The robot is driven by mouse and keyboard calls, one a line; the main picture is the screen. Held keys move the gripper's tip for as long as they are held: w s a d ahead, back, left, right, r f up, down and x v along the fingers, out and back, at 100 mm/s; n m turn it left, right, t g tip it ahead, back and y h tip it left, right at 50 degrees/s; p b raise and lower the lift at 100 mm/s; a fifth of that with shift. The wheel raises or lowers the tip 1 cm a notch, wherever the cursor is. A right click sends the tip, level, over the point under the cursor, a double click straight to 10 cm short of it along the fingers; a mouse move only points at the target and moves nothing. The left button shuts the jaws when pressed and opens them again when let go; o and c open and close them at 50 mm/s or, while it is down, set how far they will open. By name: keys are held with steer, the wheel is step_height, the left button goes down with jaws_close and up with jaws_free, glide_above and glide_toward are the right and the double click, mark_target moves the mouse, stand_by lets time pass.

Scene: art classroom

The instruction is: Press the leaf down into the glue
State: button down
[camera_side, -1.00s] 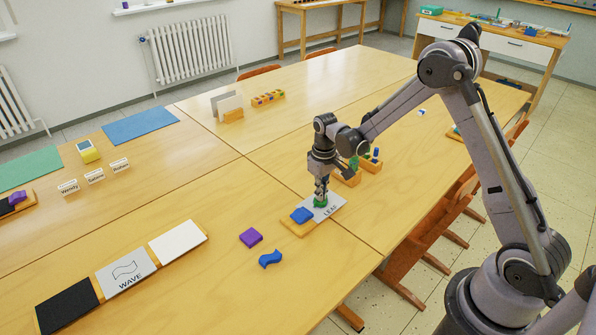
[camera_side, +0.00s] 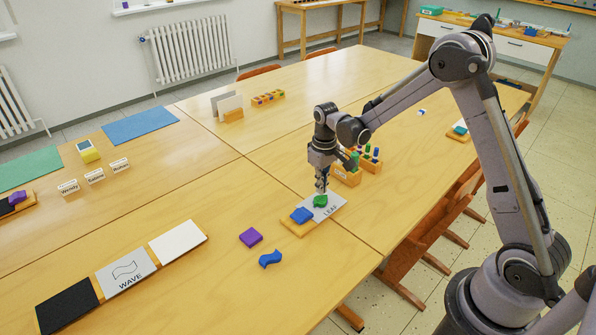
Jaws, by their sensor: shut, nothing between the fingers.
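A green leaf shape (camera_side: 320,201) lies on the grey card marked LEAF (camera_side: 331,212). My gripper (camera_side: 321,190) is shut and empty, pointing down just above the leaf. A small gap seems to show between the fingertips and the leaf. Any glue under the leaf is hidden.
A blue block (camera_side: 301,215) sits on a wooden holder (camera_side: 297,229) at the card's left. A purple block (camera_side: 251,237) and a blue wave shape (camera_side: 270,259) lie nearer on the table. Wooden racks (camera_side: 346,177) stand behind my gripper. A WAVE card (camera_side: 126,272) lies at the front left.

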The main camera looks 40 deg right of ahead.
mark_target(321, 200)
steer(key=shift+r, duration=2.05)
steer(key=s+a+r+t, duration=0.35)
steer(key=s+r, duration=0.35)
steer(key=r, duration=0.4)
steer(key=s+a+r+t, duration=0.1)
steer(key=s+a+t, duration=0.1)
steer(key=s, duration=0.4)
steer(key=s+a+r+t, duration=0.1)
steer(key=s+a+r, duration=0.1)
steer(key=s, duration=0.4)
steer(key=shift+a+t, duration=0.25)
steer(key=shift+t, duration=0.1)
